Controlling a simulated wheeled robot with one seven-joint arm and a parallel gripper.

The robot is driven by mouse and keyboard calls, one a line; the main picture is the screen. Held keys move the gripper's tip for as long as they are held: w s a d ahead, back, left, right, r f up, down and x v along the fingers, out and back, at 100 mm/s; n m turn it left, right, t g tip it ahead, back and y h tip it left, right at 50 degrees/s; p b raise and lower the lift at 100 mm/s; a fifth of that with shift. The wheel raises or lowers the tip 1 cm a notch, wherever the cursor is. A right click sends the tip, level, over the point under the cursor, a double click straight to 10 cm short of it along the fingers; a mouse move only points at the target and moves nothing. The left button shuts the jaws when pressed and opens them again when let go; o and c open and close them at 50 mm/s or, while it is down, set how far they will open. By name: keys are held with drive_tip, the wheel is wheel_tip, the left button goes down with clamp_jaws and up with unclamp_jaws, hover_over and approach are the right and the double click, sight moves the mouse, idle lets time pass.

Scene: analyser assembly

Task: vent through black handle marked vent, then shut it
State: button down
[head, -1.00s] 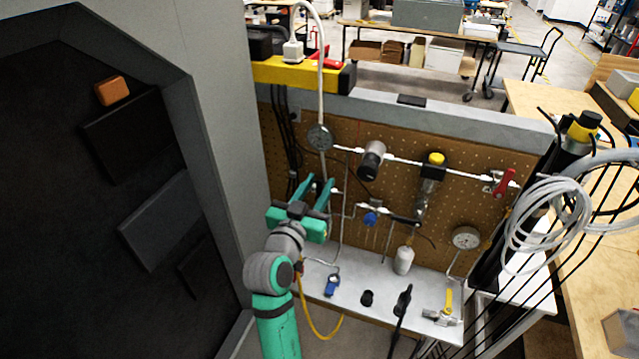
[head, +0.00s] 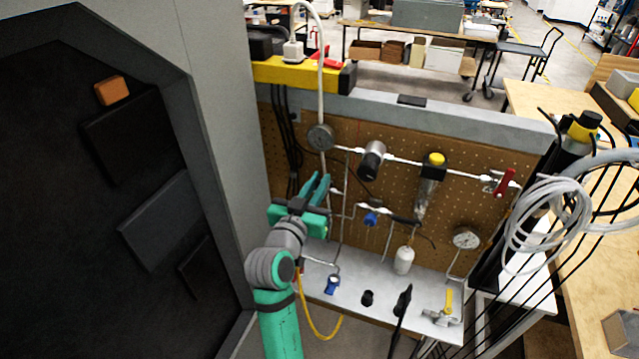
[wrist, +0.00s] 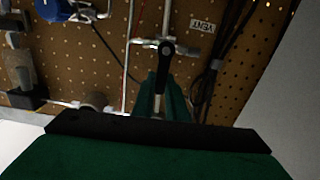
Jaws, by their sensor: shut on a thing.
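The black handle (wrist: 166,48) sits on a small metal valve on the pegboard in the wrist view. A white label reading VENT (wrist: 202,25), upside down in this view, is beside it. My gripper (wrist: 164,78) is closed around the lower part of the black handle, which its green fingers partly hide.
A dark cabinet (head: 215,90) stands close on the left. The pegboard also carries a blue knob (head: 371,218), a black-and-silver regulator (head: 371,160) and a red-handled valve (head: 504,182). A grey shelf (head: 385,296) with loose parts lies below.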

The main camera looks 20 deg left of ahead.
drive_tip(key=shift+a+f+n, duration=0.3)
drive_tip(key=shift+a+n, duration=0.25)
drive_tip(key=shift+n, duration=0.8)
drive_tip(key=shift+a+f+n, duration=0.25)
drive_tip(key=shift+a+n, duration=0.25)
drive_tip(key=shift+n, duration=0.9)
drive_tip(key=shift+a+f+n, duration=0.3)
drive_tip(key=shift+a+n, duration=0.25)
drive_tip(key=shift+n, duration=0.8)
drive_tip(key=c, duration=1.8)
unclamp_jaws()
drive_tip(key=shift+o, duration=0.2)
drive_tip(key=shift+a, duration=0.1)
drive_tip(key=s, duration=1)
drive_tip(key=shift+s+a, duration=0.15)
drive_tip(key=shift+s, duration=0.25)
